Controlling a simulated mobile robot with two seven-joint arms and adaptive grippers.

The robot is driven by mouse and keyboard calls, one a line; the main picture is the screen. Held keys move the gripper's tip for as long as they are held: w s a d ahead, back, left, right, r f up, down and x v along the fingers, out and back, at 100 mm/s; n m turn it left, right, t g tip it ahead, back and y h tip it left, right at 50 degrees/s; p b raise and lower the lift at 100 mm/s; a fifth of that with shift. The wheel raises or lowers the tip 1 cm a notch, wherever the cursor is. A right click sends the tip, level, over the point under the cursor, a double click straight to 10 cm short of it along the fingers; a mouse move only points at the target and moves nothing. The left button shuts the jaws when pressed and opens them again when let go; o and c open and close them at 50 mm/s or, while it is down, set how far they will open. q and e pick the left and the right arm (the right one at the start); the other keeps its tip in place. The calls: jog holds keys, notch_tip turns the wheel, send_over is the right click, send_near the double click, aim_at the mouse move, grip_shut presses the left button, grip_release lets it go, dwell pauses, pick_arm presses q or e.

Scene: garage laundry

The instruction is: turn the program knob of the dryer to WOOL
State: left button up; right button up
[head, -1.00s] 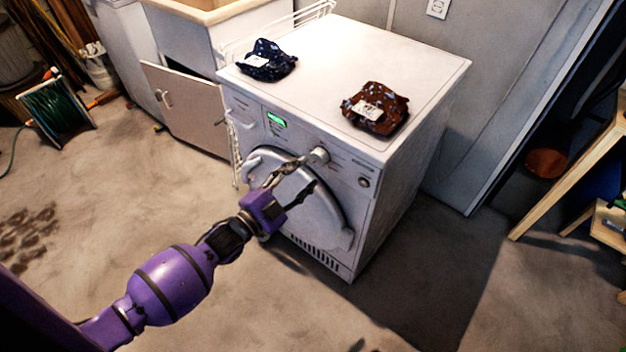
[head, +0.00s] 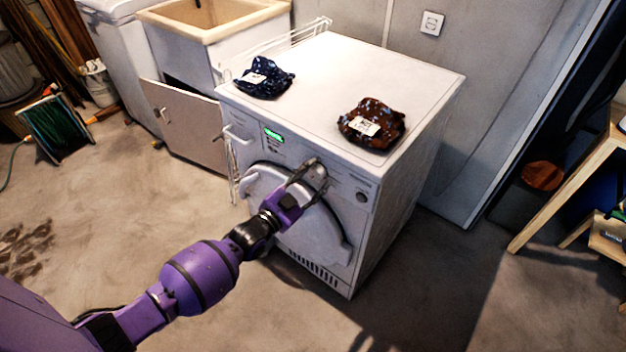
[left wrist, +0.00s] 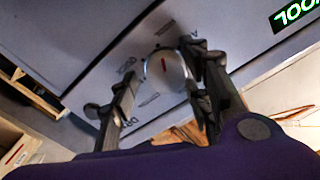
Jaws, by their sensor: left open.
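The white dryer (head: 400,185) stands in the middle of the head view. My open left gripper (head: 308,173) is at the dryer's control panel and mostly covers the knob in the head view. In the left wrist view the gripper's fingers (left wrist: 160,66) stand on either side of the knob. The right-hand finger looks very close to it; contact is unclear. The lit green display (left wrist: 297,14), upside down and partly cut off, appears to read WOOL. My right gripper is out of view.
A dark blue patterned cloth item (head: 264,78) and a brown one (head: 371,124) lie on the dryer top. A sink cabinet (head: 190,130) stands at left, a wooden table (head: 570,180) at right. The floor in front is open.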

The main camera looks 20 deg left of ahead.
pick_arm(q)
jog(key=c, duration=0.5)
jog(key=shift+s, duration=0.1)
jog(key=c, duration=0.5)
jog(key=shift+d+f+n, duration=0.1)
jog(key=shift+n, duration=0.5)
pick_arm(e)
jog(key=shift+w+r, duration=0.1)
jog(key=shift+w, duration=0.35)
